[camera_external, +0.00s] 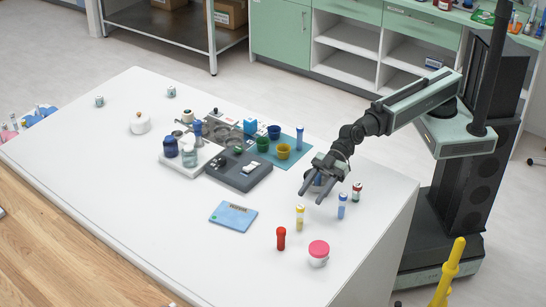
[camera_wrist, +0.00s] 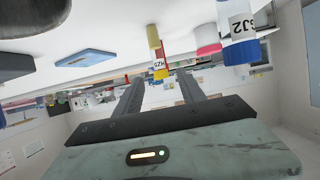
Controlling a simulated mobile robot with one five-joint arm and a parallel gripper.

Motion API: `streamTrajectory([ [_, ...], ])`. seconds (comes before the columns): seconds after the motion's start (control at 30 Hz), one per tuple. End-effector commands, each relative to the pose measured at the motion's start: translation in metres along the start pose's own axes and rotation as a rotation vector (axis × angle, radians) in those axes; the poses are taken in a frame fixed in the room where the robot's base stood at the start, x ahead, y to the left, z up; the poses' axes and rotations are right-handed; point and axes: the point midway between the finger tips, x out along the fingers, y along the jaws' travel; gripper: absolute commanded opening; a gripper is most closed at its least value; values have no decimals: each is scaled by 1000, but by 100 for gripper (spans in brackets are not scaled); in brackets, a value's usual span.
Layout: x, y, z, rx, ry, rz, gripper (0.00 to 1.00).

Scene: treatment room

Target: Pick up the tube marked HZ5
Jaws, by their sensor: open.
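My gripper (camera_external: 312,196) is open and empty, reaching over the table a little behind this tube. Its two fingers (camera_wrist: 160,82) point toward the tube without touching it. Part of a red thing shows behind the tube in the wrist view.
A red tube (camera_external: 281,238) and a pink-lidded jar (camera_external: 318,254) stand in front. A blue tablet-like box (camera_external: 233,216) lies left. The front left table is clear.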

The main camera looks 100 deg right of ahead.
Motion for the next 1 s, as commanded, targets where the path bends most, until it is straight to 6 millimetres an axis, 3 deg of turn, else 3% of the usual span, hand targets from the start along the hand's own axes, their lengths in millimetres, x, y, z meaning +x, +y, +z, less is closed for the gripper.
streamTrajectory([
  [0.17, 24, 1, 2, 2, -2, -1, 47],
  [0.37, 32, 1, 2, 1, -3, 0, 47],
  [0.6, 74, 0, 6, 2, -3, -1, 47],
  [0.83, 76, 0, 4, 2, -3, 0, 47],
  [0.87, 76, 0, 4, 2, -3, 0, 44],
  [1.0, 76, 0, 4, 2, -3, 0, 5],
])
